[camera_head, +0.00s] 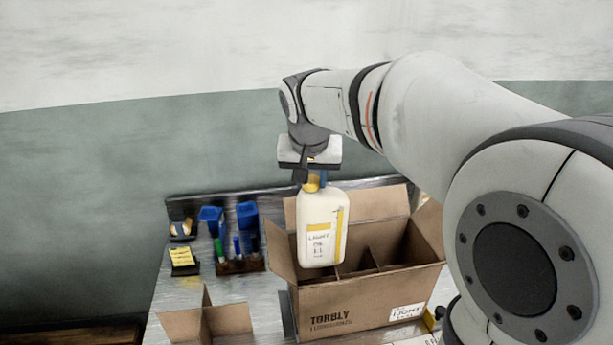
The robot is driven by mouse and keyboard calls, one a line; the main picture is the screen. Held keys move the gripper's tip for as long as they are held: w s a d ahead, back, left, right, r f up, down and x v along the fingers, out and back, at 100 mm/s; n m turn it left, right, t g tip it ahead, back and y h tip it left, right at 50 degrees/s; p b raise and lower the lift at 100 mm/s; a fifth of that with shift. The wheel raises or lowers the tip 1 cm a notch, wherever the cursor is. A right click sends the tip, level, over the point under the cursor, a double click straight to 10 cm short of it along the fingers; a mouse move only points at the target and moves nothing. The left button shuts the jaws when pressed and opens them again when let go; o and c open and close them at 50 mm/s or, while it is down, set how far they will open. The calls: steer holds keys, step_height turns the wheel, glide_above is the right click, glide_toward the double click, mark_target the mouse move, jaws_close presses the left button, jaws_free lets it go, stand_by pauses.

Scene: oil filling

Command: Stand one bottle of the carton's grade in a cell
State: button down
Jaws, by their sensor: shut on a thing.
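My gripper (312,178) is shut on the yellow neck of a cream bottle (321,228), which has a yellow stripe and a label with small dark writing. The bottle hangs upright in front of and above the left part of an open brown carton (352,307) marked TORBLY. Dividers (372,258) split the carton inside into cells. The bottle hides part of the cells, and I cannot tell whether its bottom is inside the carton. A white label (407,312) is on the carton's front at the lower right; its writing is too small to read surely.
Blue bins (248,217), a holder with pens (240,266) and a yellow note pad (183,257) sit at the back left. Bare metal table (178,290) shows between them. The carton's flaps stick outward.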

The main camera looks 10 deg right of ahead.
steer(key=shift+f+b, duration=0.35)
steer(key=shift+f, duration=0.5)
step_height(320, 180, down, 26)
steer(key=b, duration=1.9)
steer(key=shift+r+b, duration=0.25)
steer(key=shift+b, duration=0.1)
steer(key=shift+f+b, duration=0.35)
steer(key=shift+f, duration=0.05)
steer(key=c, duration=0.9)
jaws_free()
steer(key=shift+s, duration=0.15)
